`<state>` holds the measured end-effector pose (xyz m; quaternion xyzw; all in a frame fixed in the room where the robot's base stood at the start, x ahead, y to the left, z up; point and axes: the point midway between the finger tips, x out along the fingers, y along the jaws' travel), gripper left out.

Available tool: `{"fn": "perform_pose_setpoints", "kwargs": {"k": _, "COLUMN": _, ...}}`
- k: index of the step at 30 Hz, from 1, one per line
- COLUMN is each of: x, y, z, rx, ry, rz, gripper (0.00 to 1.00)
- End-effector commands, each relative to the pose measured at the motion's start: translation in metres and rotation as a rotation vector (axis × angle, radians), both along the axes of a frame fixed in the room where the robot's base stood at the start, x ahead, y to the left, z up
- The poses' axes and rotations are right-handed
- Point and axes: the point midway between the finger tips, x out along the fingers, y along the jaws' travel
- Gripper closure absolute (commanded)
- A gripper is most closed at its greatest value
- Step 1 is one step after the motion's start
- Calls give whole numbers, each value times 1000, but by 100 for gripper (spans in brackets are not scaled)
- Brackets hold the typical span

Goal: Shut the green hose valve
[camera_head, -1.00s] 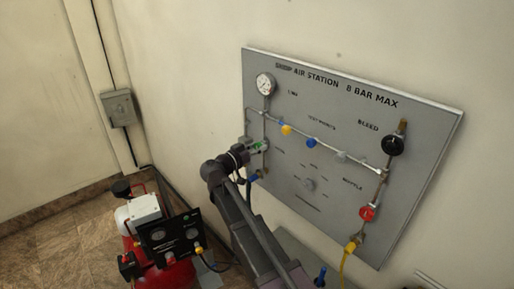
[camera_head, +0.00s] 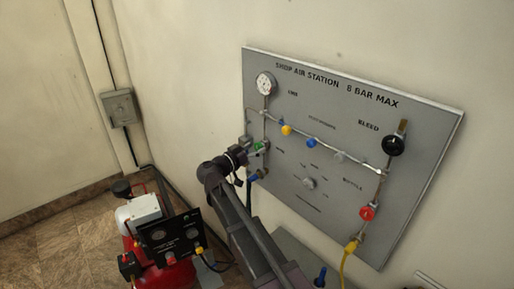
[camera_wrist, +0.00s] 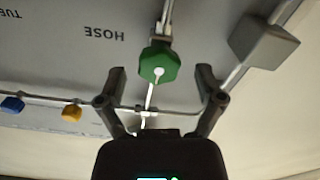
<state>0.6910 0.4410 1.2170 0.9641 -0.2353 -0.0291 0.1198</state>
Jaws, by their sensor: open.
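The green hose valve (camera_wrist: 159,64) is a faceted green knob on the pipe, beside the word HOSE in the wrist view. In the head view only a bit of green (camera_head: 259,146) shows at the panel's left, partly hidden by my wrist. My gripper (camera_wrist: 160,76) is open in the wrist view, with one finger on each side of the green knob and clear gaps to both. It appears apart from the knob and holds nothing. In the head view my gripper (camera_head: 252,146) is close to the panel's left pipe.
The grey panel (camera_head: 330,95) carries a gauge (camera_head: 266,83), a black bleed knob (camera_head: 392,146), a red knob (camera_head: 367,213) and small yellow and blue knobs on its pipes. A grey block (camera_wrist: 262,42) sits near the right finger. A red compressor (camera_head: 178,272) stands on the floor.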

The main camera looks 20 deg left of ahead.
Motion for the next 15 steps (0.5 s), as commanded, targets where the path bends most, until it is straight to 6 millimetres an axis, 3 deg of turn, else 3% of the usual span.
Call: {"fn": "perform_pose_setpoints", "kwargs": {"k": 15, "x": -67, "y": 34, "z": 0, "rx": 0, "ry": -1, "rz": 1, "gripper": 13}}
